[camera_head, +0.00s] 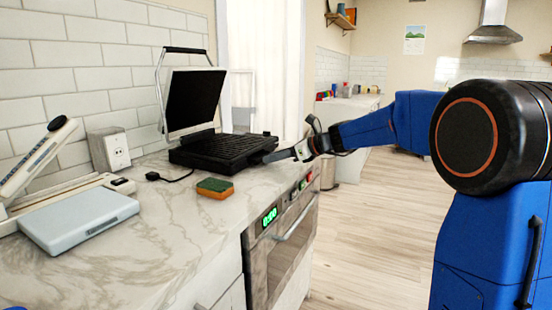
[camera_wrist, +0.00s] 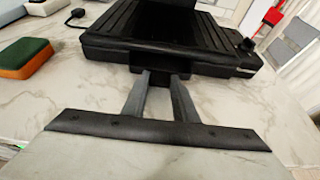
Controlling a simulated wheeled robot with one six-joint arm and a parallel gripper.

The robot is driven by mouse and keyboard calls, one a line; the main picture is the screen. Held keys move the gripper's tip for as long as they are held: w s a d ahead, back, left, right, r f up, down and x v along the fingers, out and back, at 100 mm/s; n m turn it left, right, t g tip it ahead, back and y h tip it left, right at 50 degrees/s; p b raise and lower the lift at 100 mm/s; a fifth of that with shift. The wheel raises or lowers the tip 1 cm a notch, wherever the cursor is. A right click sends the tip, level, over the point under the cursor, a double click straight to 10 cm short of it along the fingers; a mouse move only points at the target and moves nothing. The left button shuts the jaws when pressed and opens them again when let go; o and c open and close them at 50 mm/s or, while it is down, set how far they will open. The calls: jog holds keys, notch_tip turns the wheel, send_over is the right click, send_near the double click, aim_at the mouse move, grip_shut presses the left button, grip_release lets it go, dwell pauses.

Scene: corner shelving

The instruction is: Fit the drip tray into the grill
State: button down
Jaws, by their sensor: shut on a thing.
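The grill (camera_head: 222,150) stands on the marble counter with its lid (camera_head: 194,100) raised. Its black ribbed base (camera_wrist: 110,45) fills the top of the wrist view. My gripper (camera_head: 272,156) reaches in from the right to the grill's front edge. In the wrist view, its two grey fingers (camera_wrist: 162,78) are shut on a small dark piece at the middle of that edge, which appears to be the front tab of the drip tray (camera_wrist: 162,67). The rest of the tray is hidden in or under the grill, so I cannot tell how deep it sits.
A green and orange sponge (camera_head: 215,188) lies on the counter in front of the grill. A black plug and cord (camera_head: 153,176) lie left of it. A white socket box (camera_head: 109,149) and a grey scale-like device (camera_head: 80,218) stand farther left. An oven (camera_head: 280,235) is below.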

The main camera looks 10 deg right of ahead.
jog(key=shift+w+a, duration=0.5)
jog(key=shift+a, duration=0.2)
jog(key=shift+w+a, duration=0.45)
jog(key=shift+a, duration=0.2)
jog(key=c, duration=1.3)
grip_release()
jog(key=shift+c, duration=0.2)
jog(key=shift+d, duration=0.1)
jog(key=v, duration=1.7)
jog(key=shift+s, duration=0.2)
jog(key=shift+d, duration=0.15)
